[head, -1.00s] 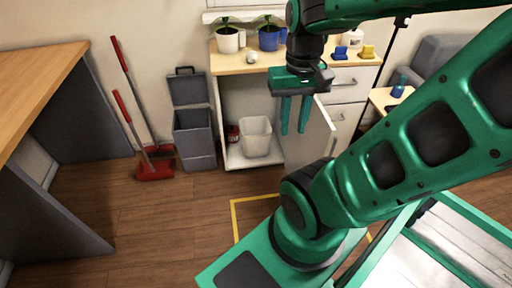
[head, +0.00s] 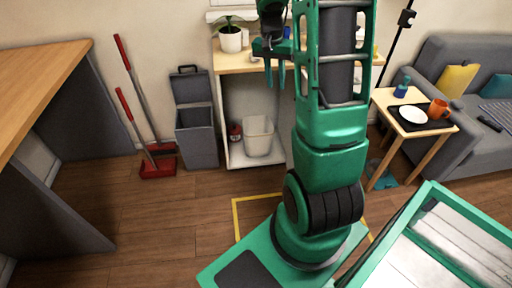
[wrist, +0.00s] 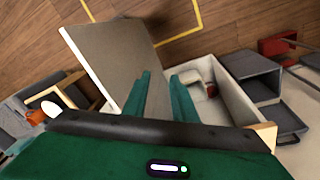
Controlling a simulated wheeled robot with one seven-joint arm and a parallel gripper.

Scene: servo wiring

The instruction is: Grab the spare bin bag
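I cannot make out a bin bag for certain in either view. An open cabinet (head: 225,110) holds a pale bin (head: 258,137) and a small red and dark item (head: 235,132), too small to identify. The pale bin (wrist: 191,78) and the item (wrist: 212,90) also show in the wrist view. My gripper (head: 275,76) is in front of the cabinet's upper part, above the pale bin, fingers pointing down. In the wrist view its two fingers (wrist: 163,95) are apart with nothing between them. My arm hides the cabinet's right side in the head view.
The cabinet door (wrist: 115,58) stands open beside my fingers. A grey lidded bin (head: 197,135) and a red dustpan (head: 158,166) are left of the cabinet. A plant pot (head: 230,41) stands on the counter. A side table (head: 410,122) and sofa (head: 450,90) are right.

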